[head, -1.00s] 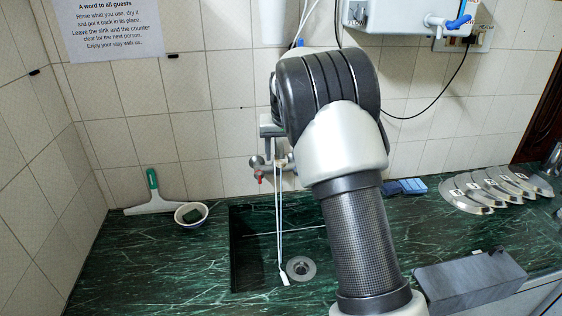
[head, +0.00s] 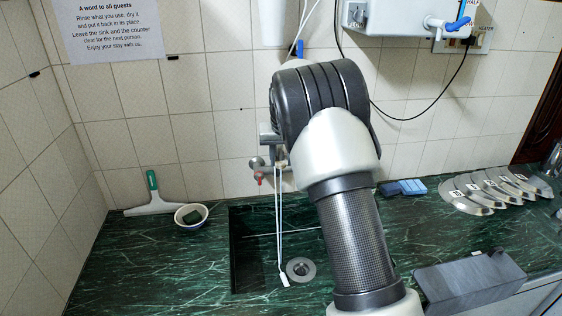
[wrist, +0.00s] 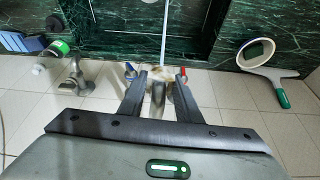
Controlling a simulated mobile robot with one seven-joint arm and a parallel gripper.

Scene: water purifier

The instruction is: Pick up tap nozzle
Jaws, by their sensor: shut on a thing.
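My gripper (wrist: 160,74) is at the wall tap, its two dark fingers shut on a pale beige piece (wrist: 154,71) that looks like the tap nozzle. In the head view the gripper is mostly hidden behind my arm. A long white loop or tube (wrist: 164,35) runs from this piece; in the head view it hangs (head: 279,225) down into the sink, with a white tip near the drain. The metal tap (head: 260,163) has a red-tipped part on its left. Whether the nozzle is still joined to the tap cannot be told.
The dark green sink (head: 240,255) has a round drain (head: 300,269). Blue sponges (head: 402,188), several metal lids (head: 490,189) and a grey box (head: 470,282) are right. A water heater (head: 400,17) hangs above.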

